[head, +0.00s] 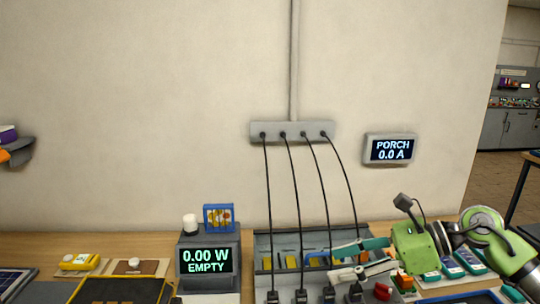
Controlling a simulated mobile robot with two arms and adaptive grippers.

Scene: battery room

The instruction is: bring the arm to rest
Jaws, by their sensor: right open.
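My right arm (515,262) comes in from the lower right, with its green wrist over the right part of the bench. My right gripper (335,265) points left, with one teal finger above and one pale finger below. The fingers are apart, and I see nothing held between them. The gripper is in front of a grey divided tray (264,244) and hides part of it. My left gripper is not in view.
Black cables hang from a wall strip (291,131) to plugs near the gripper. A wall display (389,150) reads "PORCH 0.0 A". A grey meter (208,262) reads "0.00 W EMPTY". Several teal devices (449,266) lie under my right arm. The wall above is mostly bare.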

